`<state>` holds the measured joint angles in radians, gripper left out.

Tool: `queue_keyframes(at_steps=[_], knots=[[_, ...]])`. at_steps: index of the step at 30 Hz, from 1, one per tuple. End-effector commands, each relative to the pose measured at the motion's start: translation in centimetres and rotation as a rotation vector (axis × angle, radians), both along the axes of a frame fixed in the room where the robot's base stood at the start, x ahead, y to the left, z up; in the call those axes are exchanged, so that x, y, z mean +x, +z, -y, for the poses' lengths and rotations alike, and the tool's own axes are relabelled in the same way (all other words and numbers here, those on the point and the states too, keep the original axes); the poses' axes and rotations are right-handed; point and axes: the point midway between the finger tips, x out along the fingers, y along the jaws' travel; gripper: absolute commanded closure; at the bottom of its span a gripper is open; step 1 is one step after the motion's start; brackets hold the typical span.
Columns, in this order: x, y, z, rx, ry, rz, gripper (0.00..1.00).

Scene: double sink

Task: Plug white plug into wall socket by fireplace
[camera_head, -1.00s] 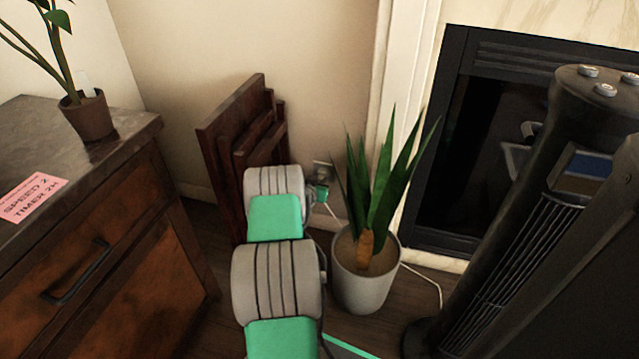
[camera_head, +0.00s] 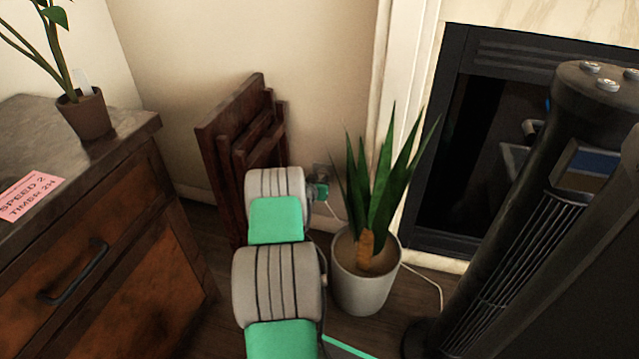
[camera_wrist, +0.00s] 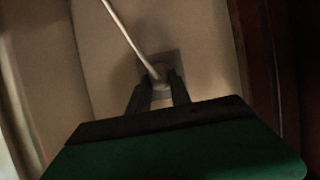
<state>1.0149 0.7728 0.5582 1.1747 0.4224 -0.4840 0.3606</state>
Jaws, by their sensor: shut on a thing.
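My gripper (camera_wrist: 160,86) is shut on the white plug (camera_wrist: 159,72), its two dark fingers on either side of it. A white cord (camera_wrist: 125,28) runs from the plug up and left in the wrist view. The grey wall socket (camera_wrist: 175,61) lies directly behind the plug, which covers its middle. I cannot tell whether the prongs are inside the socket or just in front of it. In the head view the socket (camera_head: 321,168) shows low on the wall, with my gripper's green body (camera_head: 320,190) just below it. The plug is hidden there.
A potted spiky plant (camera_head: 366,275) stands right of my arm, with white cord beside it. Folded dark wooden panels (camera_head: 240,135) lean against the wall at left. The fireplace (camera_head: 460,150) and a black tower fan (camera_head: 540,190) are at right, a wooden cabinet (camera_head: 110,250) at left.

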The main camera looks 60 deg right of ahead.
Motion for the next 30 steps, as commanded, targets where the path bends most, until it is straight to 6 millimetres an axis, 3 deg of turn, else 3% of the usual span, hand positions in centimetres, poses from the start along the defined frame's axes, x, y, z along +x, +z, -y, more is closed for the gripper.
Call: queue_keyframes(at_steps=[10,19,30], knots=[[0.0,0.0,0.0,0.000,0.000,0.000,0.50],[0.0,0.3,-0.4,0.001,0.000,-0.001,0.50],[-0.9,3.0,-6.0,0.001,0.001,-0.001,0.50]])
